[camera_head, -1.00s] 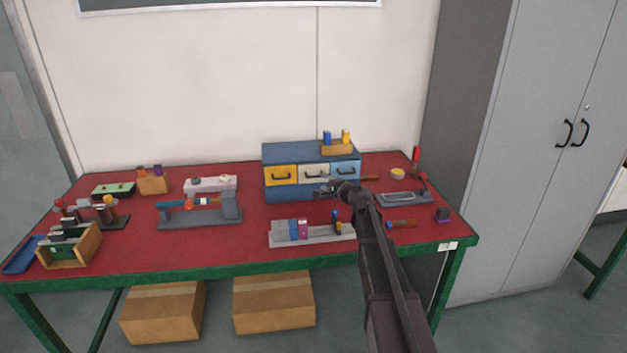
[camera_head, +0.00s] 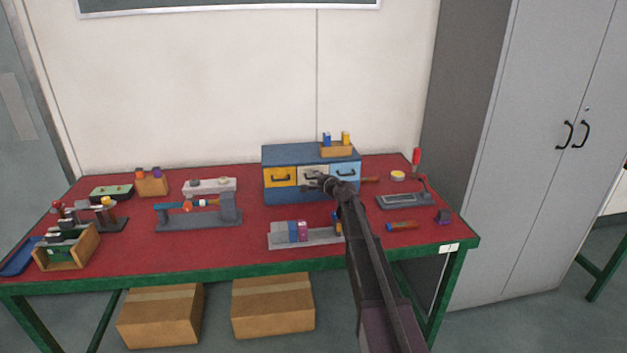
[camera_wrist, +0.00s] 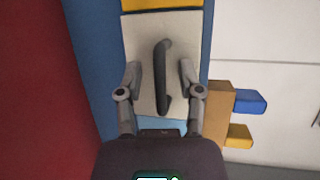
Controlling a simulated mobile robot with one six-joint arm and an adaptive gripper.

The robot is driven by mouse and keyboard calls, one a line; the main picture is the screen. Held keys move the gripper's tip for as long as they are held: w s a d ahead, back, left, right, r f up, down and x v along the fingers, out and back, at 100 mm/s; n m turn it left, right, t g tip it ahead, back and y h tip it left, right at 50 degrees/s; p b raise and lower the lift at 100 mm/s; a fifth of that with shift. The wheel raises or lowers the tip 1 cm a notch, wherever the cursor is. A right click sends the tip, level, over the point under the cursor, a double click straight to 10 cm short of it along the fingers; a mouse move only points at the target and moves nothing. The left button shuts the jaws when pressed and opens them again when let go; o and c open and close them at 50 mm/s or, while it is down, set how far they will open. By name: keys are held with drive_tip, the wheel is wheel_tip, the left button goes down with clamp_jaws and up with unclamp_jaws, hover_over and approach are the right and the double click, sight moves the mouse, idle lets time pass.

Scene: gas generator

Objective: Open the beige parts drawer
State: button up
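The beige drawer front (camera_wrist: 143,32) fills the middle of the wrist view, with a dark bar handle (camera_wrist: 161,75) on it. In the head view the beige drawer (camera_head: 309,171) is the middle one of three in a blue cabinet (camera_head: 290,154); my gripper hides much of it. My gripper (camera_wrist: 160,74) is open, with one finger on each side of the handle. The fingers seem apart from the handle. The drawer looks shut, flush with its neighbours.
A yellow drawer (camera_head: 280,176) and a light blue drawer (camera_head: 345,173) flank it. A wooden holder (camera_head: 337,150) with blue and yellow pieces stands on the cabinet. A grey rack with coloured blocks (camera_head: 290,232) lies in front, near my arm.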

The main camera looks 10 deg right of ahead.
clamp_jaws()
drive_tip(key=shift+s, duration=0.1)
drive_tip(key=s, duration=1.1)
drive_tip(key=shift+s, duration=0.1)
drive_tip(key=shift+o, duration=0.7)
unclamp_jaws()
